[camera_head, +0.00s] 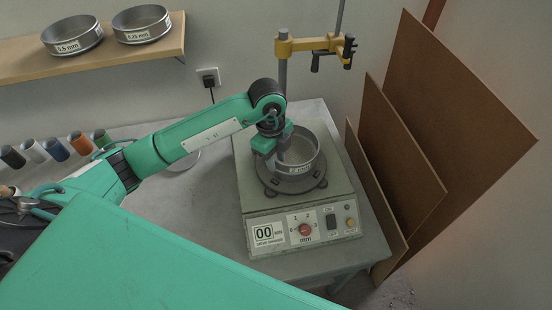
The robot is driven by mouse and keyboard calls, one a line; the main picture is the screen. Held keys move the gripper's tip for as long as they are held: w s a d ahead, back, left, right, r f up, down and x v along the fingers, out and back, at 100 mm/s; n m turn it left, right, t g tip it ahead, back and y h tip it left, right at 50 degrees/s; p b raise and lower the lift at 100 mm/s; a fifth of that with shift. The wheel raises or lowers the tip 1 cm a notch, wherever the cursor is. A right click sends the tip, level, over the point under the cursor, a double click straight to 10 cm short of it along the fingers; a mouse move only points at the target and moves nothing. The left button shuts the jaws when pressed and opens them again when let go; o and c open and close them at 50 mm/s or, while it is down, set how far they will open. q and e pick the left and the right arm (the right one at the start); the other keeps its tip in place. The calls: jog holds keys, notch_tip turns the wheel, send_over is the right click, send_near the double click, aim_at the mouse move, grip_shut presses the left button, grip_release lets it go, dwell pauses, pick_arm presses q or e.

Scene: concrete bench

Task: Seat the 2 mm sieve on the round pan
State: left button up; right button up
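The 2 mm sieve (306,166) is a grey metal ring with a white label on its front wall, at the shaker in the middle of the head view. The round pan (268,182) is a darker, low ring on the shaker's top plate, directly below the sieve and partly covered by it. The sieve looks slightly right of the pan's middle; I cannot tell whether they touch. My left gripper (279,152) reaches down from above at the sieve's left side, with its fingers on the wall, and appears shut on it. The fingertips are partly hidden. My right gripper does not show.
The shaker (300,228) has a front panel reading 00 and a vertical rod with a yellow clamp (310,45) behind the sieve. Brown boards (400,160) lean at the right. Two sieves (72,36) stand on a wooden shelf (110,55). Several coloured spools (57,149) line the left.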

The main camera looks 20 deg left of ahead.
pick_arm(q)
notch_tip(320, 180, up, 13)
jog(key=a+b, duration=0.1)
jog(key=b, duration=0.1)
jog(key=shift+w+a+b, duration=0.15)
jog(key=shift+a+b, duration=0.1)
jog(key=shift+b, duration=0.15)
jog(key=shift+r, duration=0.1)
